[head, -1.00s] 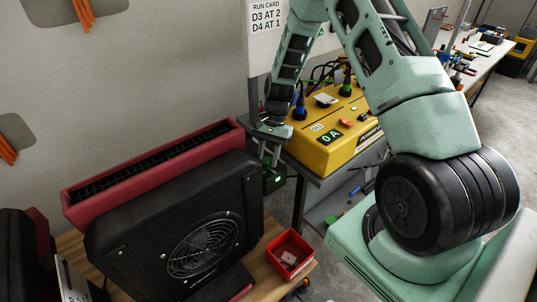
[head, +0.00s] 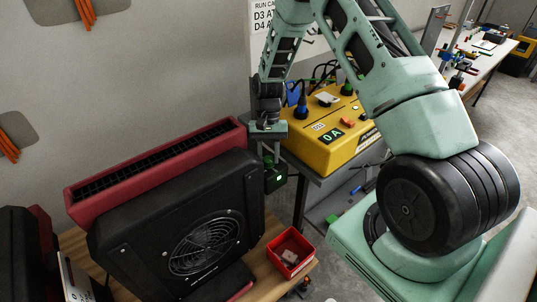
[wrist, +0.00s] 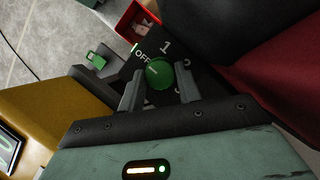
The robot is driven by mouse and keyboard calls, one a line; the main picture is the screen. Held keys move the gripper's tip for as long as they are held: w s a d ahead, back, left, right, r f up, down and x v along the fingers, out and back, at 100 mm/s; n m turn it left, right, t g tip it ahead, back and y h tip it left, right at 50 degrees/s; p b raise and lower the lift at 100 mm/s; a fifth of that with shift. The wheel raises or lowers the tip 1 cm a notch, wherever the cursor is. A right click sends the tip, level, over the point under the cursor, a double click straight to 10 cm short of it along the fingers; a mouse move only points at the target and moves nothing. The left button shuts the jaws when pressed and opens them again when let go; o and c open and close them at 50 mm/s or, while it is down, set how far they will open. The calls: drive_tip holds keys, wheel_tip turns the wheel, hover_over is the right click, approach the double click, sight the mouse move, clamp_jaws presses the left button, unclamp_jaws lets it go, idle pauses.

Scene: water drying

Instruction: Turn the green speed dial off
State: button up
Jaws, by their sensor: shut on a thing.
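The green speed dial (wrist: 160,73) is a round knob on a black panel (wrist: 139,71) in the wrist view. White marks "OFF" and "1" show above it; other numbers are partly hidden by a finger. The dial's pale pointer line is small, and I cannot tell exactly which mark it points at. My gripper (wrist: 159,82) has one finger on each side of the dial and is shut on it. In the head view my gripper (head: 269,150) reaches down beside the black and red blower (head: 130,225), and the dial itself is hard to make out there.
A yellow power box (head: 320,155) reading "0 A" stands just right of my gripper. A red bin (head: 290,252) sits on the wooden table below. The blower's red top (head: 160,165) lies close to the left.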

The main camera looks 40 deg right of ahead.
drive_tip(key=o, duration=1)
drive_tip(key=shift+c, duration=0.2)
drive_tip(key=b+v, duration=0.2)
drive_tip(key=v, duration=1.5)
drive_tip(key=shift+r, duration=0.25)
